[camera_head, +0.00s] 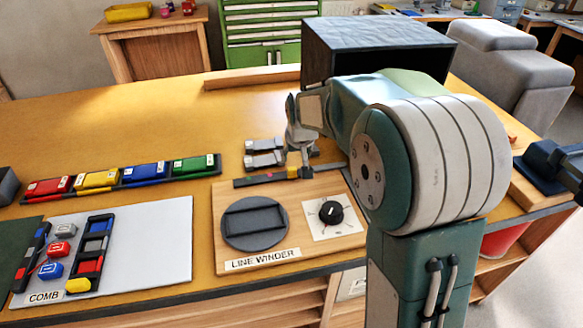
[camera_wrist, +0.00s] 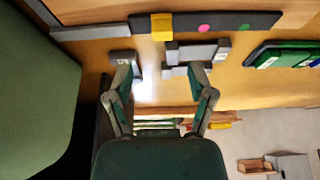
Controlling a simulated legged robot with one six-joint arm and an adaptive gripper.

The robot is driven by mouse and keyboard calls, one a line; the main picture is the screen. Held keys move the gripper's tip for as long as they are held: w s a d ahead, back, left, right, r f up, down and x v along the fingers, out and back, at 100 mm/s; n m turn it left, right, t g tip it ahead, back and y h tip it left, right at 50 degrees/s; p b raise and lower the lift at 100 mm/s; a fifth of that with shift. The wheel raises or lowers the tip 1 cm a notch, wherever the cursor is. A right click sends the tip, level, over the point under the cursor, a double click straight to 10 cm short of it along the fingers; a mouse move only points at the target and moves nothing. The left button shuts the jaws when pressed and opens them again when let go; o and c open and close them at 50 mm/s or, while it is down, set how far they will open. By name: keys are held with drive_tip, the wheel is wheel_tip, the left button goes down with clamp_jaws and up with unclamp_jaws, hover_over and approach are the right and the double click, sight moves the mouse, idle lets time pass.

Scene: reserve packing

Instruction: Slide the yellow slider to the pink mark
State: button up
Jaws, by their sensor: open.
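The yellow slider (camera_wrist: 162,27) sits on a dark rail (camera_wrist: 226,17) in the wrist view. A pink mark (camera_wrist: 204,28) lies on the rail, a short gap to the right of the slider in that view. In the head view the slider (camera_head: 292,172) is on the rail at the back of the line winder board, right of the pink mark (camera_head: 268,175). My gripper (camera_wrist: 160,73) is open and empty in the wrist view. The slider lies beyond its fingertips, apart from them. In the head view my gripper (camera_head: 300,153) hangs just behind the slider, partly hidden by itself.
A green mark (camera_wrist: 245,27) lies farther along the rail. Grey blocks (camera_head: 264,152) stand close behind the rail. The line winder board (camera_head: 289,216) carries a dark disc (camera_head: 254,236) and a black knob (camera_head: 331,211). Coloured blocks (camera_head: 122,176) stand in a row at left.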

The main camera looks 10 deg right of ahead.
sight(292, 168)
drive_tip(key=x, duration=0.7)
drive_tip(key=shift+w+a+f, duration=0.1)
drive_tip(key=shift+a, duration=0.2)
drive_tip(key=shift+d, duration=0.1)
